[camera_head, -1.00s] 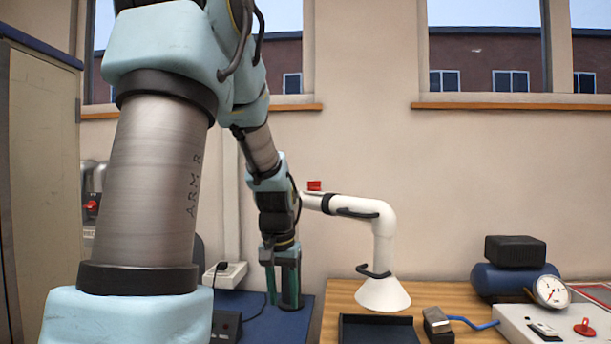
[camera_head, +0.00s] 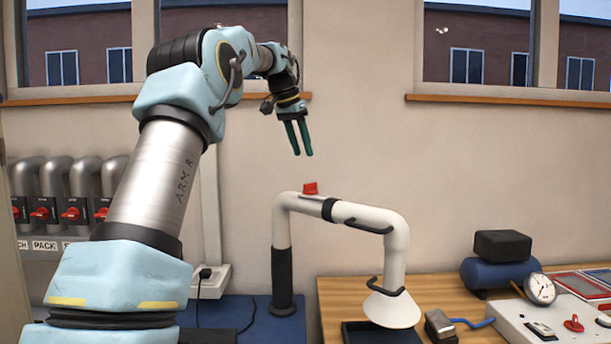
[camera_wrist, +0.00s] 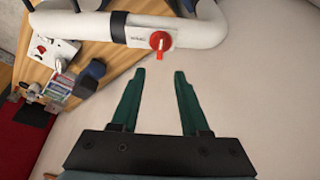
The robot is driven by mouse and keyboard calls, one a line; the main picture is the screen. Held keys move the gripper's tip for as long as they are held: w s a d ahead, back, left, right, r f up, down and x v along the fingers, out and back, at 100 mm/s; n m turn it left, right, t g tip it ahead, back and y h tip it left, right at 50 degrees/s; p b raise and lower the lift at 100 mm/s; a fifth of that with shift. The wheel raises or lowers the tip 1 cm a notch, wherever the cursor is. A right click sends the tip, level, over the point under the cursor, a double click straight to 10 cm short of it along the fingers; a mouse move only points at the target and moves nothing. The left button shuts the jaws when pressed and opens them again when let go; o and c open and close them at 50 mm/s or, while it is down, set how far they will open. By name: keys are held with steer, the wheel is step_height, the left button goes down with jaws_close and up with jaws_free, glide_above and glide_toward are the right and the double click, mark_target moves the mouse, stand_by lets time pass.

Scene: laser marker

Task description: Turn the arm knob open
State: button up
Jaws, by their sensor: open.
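The arm knob (camera_head: 310,188) is a small red knob on top of the white extraction arm (camera_head: 378,216). In the wrist view the red knob (camera_wrist: 160,41) sits on a white plate on the pipe beside a black collar, with its red pointer toward my gripper. My gripper (camera_head: 303,154) is open and empty, above the knob and slightly left of it in the head view. In the wrist view the green fingers (camera_wrist: 159,73) are apart, with the knob beyond their tips, and do not touch it.
The white hood hangs over a black tray (camera_head: 380,333) on the wooden bench. A gauge (camera_head: 540,289), a blue compressor (camera_head: 500,275) and a control box with another red knob (camera_head: 574,323) stand at right. Several labelled red-handled valves (camera_head: 71,213) line the left wall. Air around my gripper is clear.

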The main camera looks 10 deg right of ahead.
mark_target(310, 188)
steer(key=p+x, duration=0.1)
steer(key=x, duration=0.9)
steer(key=shift+f+p, duration=0.1)
steer(key=shift+p, duration=0.3)
steer(key=shift+c, duration=0.2)
jaws_close()
